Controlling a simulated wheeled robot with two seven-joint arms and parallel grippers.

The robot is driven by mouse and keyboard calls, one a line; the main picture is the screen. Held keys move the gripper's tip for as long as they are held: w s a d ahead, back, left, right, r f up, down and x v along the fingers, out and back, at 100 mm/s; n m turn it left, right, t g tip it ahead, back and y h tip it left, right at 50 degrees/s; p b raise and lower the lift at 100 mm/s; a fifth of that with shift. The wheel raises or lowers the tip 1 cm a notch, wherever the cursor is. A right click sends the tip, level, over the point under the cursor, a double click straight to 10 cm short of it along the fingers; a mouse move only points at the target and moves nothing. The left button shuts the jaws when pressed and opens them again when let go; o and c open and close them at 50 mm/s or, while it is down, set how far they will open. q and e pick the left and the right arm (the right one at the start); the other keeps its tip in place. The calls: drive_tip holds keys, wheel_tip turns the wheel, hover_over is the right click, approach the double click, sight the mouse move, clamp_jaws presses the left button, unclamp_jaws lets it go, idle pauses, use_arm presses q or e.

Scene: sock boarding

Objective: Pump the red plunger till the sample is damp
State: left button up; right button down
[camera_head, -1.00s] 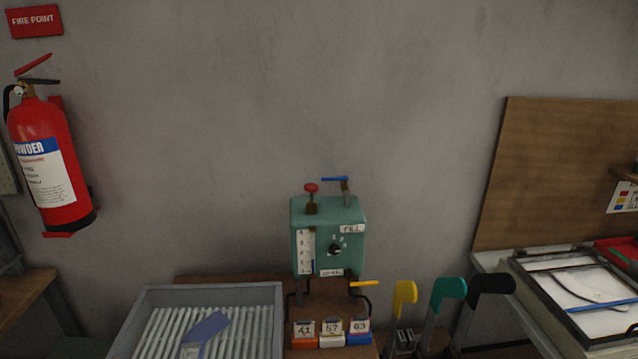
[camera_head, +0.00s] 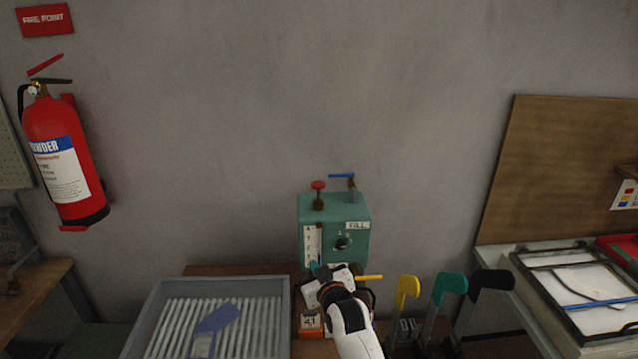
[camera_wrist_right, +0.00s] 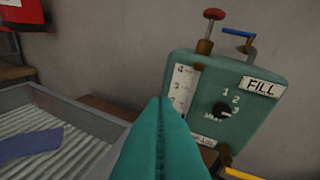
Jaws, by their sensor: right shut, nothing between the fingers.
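The red plunger (camera_head: 318,185) stands up from the top left of a green box (camera_head: 358,212); it also shows in the right wrist view (camera_wrist_right: 213,14), above and to the right of the fingers. The box carries a level scale (camera_head: 312,243), a dark knob (camera_head: 342,243) and a FILL label. A blue lever (camera_head: 342,175) is beside the plunger. A blue-grey sock-shaped piece (camera_head: 218,318), perhaps the sample, lies on the ribbed tray (camera_head: 285,290); I cannot tell if it is damp. My right gripper (camera_head: 313,267) is shut and empty, in front of the box's lower left. My left gripper is not in view.
A yellow lever (camera_head: 369,277) projects below the box. Yellow, teal and black handled forms (camera_head: 407,287) stand to the right. An orange-based tag block (camera_head: 311,321) is partly behind my arm. Open air surrounds the plunger top.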

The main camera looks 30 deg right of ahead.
drive_tip(key=w+d+r+m+t+h, duration=0.3)
drive_tip(key=w+d+r+m+h, duration=0.2)
drive_tip(key=r, duration=0.7)
drive_tip(key=w+d+h, duration=0.2)
drive_tip(key=w, duration=0.2)
drive_tip(key=shift+d+r+t, duration=0.2)
drive_tip(key=shift+d+t, duration=0.05)
drive_tip(key=shift+t, duration=0.05)
